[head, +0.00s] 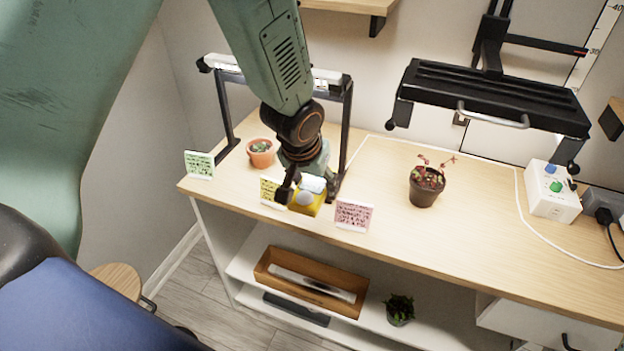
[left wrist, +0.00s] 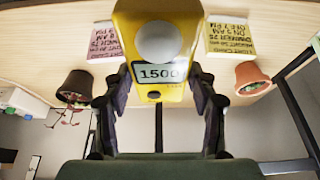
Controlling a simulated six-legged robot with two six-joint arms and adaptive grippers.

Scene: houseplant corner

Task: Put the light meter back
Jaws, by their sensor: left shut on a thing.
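The light meter (head: 305,199) is a yellow block with a pale round dome. In the left wrist view the light meter (left wrist: 158,98) also shows a display reading 1500. My left gripper (head: 302,188) is shut on it, with one finger on each side, near the table's front edge. The meter is between the yellow card (head: 268,190) and the pink card (head: 353,215). Whether it touches the tabletop I cannot tell. My right gripper is not in view.
A terracotta pot (head: 261,152) stands under a dark frame (head: 345,125); a brown pot (head: 425,190) stands mid-table. A green card (head: 199,165) is at the left corner. A wooden tray (head: 330,307) and a small plant (head: 399,309) are on the shelf below. The table's middle is largely clear.

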